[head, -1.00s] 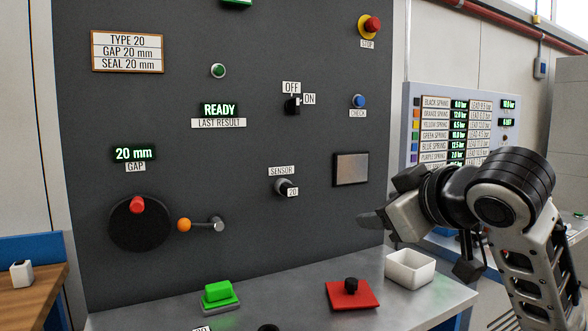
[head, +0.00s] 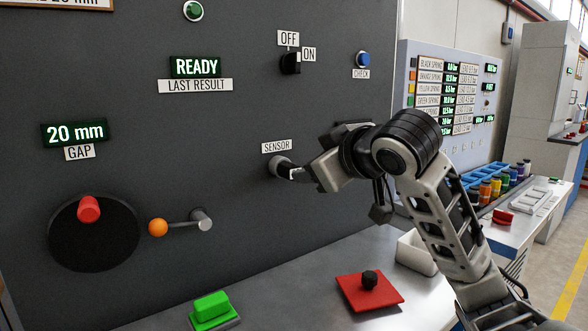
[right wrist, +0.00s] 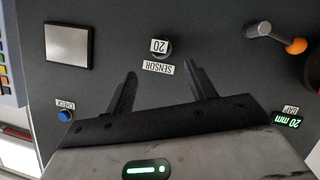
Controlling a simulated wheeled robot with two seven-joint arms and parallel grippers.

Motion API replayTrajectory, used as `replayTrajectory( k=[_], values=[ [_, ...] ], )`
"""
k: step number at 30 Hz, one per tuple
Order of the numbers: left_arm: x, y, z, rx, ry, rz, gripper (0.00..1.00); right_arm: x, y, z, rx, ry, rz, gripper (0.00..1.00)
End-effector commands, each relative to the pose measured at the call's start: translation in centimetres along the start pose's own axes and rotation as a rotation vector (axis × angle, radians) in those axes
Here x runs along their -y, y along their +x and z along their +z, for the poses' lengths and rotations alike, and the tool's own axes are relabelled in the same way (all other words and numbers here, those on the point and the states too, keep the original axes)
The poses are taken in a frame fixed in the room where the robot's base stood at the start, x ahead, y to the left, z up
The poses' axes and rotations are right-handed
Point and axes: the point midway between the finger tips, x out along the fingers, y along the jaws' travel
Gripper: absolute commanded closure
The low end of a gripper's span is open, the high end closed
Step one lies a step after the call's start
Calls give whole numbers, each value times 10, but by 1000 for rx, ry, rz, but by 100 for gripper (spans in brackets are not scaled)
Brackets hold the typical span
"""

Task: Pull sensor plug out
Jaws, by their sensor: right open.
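The sensor plug (head: 281,166) is a dark round knob on the grey panel, just under the SENSOR label (head: 277,146). Whether a finger touches the plug I cannot tell. My left gripper is not in view.
The off/on switch (head: 290,64) and blue check button (head: 362,59) are above. An orange-knobbed lever (head: 180,223) is to the left. A grey square plate (right wrist: 68,46) is near the plug.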

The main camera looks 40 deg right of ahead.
Motion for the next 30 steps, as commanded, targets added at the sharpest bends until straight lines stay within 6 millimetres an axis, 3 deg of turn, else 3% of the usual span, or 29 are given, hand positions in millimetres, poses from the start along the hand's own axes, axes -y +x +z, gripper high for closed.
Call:
replayTrajectory(
  k=[9,15,21,30],
  values=[
    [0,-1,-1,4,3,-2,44,0,64,0,3,3,-2,44],
    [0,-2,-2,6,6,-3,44,0,93,0,1,2,-1,44],
    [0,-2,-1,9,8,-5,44,0,106,0,0,-1,0,44],
    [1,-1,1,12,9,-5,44,0,107,0,0,-1,0,47]
  ],
)
